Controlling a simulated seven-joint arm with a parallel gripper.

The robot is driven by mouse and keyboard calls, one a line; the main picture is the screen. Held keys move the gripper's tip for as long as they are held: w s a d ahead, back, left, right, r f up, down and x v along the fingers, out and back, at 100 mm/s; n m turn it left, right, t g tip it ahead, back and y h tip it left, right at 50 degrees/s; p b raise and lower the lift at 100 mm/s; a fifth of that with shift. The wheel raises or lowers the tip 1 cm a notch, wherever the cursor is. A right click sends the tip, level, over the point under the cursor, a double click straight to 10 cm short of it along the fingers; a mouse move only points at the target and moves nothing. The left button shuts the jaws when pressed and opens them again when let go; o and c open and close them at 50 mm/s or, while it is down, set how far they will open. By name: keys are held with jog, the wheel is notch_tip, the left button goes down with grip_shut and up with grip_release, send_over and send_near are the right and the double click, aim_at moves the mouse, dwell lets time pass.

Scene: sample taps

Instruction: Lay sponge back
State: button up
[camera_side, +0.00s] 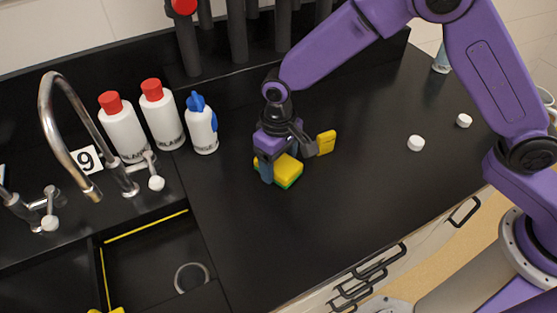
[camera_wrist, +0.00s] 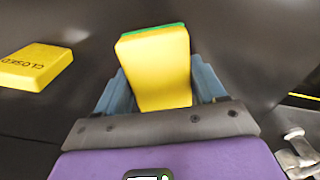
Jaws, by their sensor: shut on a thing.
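The sponge (camera_side: 289,169) is a yellow block with a green layer on its underside. It is at the middle of the black counter in the side view, and it fills the space between my fingers in the wrist view (camera_wrist: 157,62). My gripper (camera_side: 270,168) points down and is shut on the sponge, with one blue-grey finger on each side, as the wrist view (camera_wrist: 155,85) also shows. The sponge is on the counter or very close above it; I cannot tell which. Part of it is hidden behind the near finger.
White caps (camera_side: 416,143) lie at right. The front counter is clear.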

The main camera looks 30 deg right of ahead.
aim_at(279, 161)
jog(key=shift+f, duration=0.15)
jog(key=o, duration=1)
notch_tip(279, 161, up, 12)
jog(key=s+d+r+n, duration=0.2)
jog(key=s+d+n, duration=0.6)
jog(key=s+d, duration=1.7)
jog(key=shift+s+d, duration=0.25)
jog(key=shift+d, duration=0.35)
